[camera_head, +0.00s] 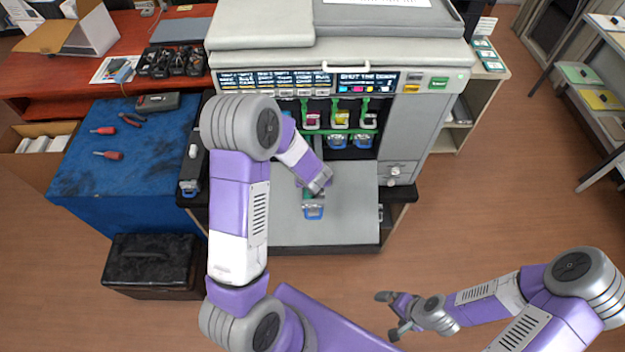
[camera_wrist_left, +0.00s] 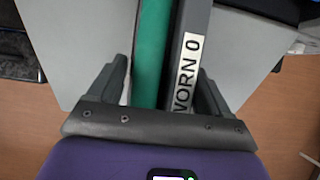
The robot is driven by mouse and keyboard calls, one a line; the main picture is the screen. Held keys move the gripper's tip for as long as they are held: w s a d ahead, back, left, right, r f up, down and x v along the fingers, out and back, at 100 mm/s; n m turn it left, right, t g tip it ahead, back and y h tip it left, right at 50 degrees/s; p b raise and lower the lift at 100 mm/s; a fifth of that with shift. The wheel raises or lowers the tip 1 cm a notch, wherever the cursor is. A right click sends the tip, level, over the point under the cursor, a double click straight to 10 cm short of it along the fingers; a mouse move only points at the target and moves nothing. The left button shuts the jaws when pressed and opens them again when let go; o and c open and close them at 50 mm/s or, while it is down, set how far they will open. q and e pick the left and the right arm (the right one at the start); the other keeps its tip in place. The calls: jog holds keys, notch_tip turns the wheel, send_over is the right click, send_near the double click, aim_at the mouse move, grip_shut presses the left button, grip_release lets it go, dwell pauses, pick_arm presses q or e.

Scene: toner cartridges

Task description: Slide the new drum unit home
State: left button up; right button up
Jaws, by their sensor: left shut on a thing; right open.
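My left gripper (camera_head: 318,188) is shut on a drum unit with a green cylinder (camera_wrist_left: 152,50) and a dark grey body. In the head view the unit's blue handle (camera_head: 313,212) shows over the printer's lowered grey door (camera_head: 345,215); my arm hides most of the rest. The printer's open bay holds two units with blue handles (camera_head: 337,142) (camera_head: 363,141). Another dark unit with a blue handle (camera_head: 190,187) stands left of the printer. My right gripper (camera_head: 390,314) is open and empty, low in front.
A blue-topped table (camera_head: 75,180) at left carries red-handled tools (camera_head: 107,155). A black box (camera_head: 150,258) stands on the floor before it. Green latches and coloured cartridges (camera_head: 342,118) sit above the bay. Shelves (camera_head: 600,110) are far right; the floor between is clear.

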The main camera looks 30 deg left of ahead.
pick_arm(q)
jog(key=shift+w+a+p, duration=0.35)
jog(key=shift+w+a, duration=0.15)
jog(key=shift+w, duration=0.3)
jog(key=shift+w+a+p, duration=0.35)
jog(key=shift+w+a, duration=0.1)
jog(key=shift+w, duration=0.35)
jog(key=shift+b, duration=0.3)
jog(key=o, duration=1.7)
jog(key=shift+c, duration=0.2)
jog(key=shift+s+f, duration=0.1)
jog(key=shift+s+d+f+b, duration=0.1)
jog(key=shift+s+d+b, duration=0.25)
jog(key=shift+s+b, duration=0.15)
jog(key=shift+s+d+b, duration=0.35)
jog(key=shift+s+b, duration=0.15)
jog(key=shift+s, duration=0.1)
jog(key=shift+s+d+b, duration=0.35)
jog(key=shift+s+b, duration=0.1)
jog(key=shift+s, duration=0.1)
